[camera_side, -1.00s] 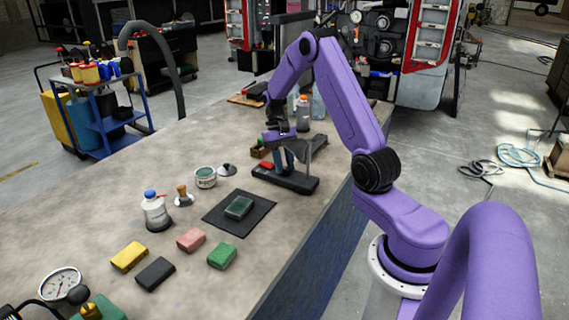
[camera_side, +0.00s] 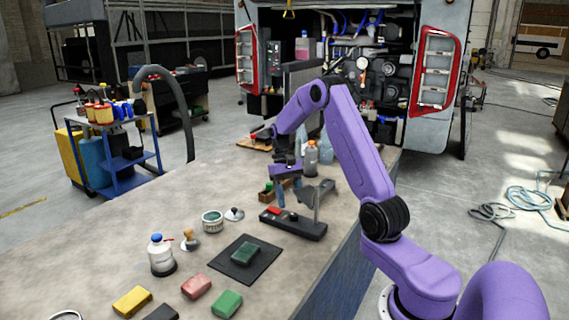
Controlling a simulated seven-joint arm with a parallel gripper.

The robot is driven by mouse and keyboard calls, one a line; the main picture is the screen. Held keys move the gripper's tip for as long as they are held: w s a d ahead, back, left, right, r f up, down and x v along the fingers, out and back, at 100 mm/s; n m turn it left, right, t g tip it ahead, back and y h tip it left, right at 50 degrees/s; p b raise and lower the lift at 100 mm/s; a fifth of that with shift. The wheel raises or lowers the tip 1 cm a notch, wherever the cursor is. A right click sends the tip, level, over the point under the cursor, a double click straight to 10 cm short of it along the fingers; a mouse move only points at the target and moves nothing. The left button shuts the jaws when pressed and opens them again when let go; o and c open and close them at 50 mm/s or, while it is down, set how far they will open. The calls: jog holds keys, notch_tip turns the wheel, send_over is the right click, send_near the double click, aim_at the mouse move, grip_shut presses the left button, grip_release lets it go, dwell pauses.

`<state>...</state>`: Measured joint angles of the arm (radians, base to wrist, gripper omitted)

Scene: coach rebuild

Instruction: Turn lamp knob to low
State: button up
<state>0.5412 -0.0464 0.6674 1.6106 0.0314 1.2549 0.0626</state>
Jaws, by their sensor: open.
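My gripper (camera_side: 288,192) is open and empty, pointing down over the far part of the bench. Its fingers show just behind and above a black-based device (camera_side: 300,226) with a red part (camera_side: 279,212) and a grey upright arm (camera_side: 318,188). I cannot tell whether a finger touches the device. I cannot make out a lamp or its knob with certainty.
The bench (camera_side: 120,235) carries a white bottle (camera_side: 161,257), an open tin (camera_side: 212,221), a dark mat (camera_side: 228,266) with a green block on it, and several coloured blocks in front. A small wooden box (camera_side: 267,195) and bottles (camera_side: 311,158) stand near my gripper.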

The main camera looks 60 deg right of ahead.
jog(key=v, duration=1.3)
jog(key=shift+w+r, duration=0.2)
jog(key=shift+r, duration=0.05)
jog(key=s+a+n+t+h, duration=0.1)
jog(key=s+a+n, duration=0.3)
jog(key=a, duration=0.8)
jog(key=s+a+n+h, duration=0.2)
jog(key=a+n, duration=0.3)
jog(key=a, duration=0.8)
jog(key=s+a+f+n+t, duration=0.1)
jog(key=s+n, duration=0.4)
jog(key=s, duration=0.7)
jog(key=s+a+f+n+t+y, duration=0.1)
jog(key=s+a+f+n, duration=0.3)
jog(key=s, duration=0.8)
jog(key=shift+s+a+n+t, duration=0.2)
jog(key=shift+a+n+t, duration=0.25)
jog(key=shift+n, duration=0.15)
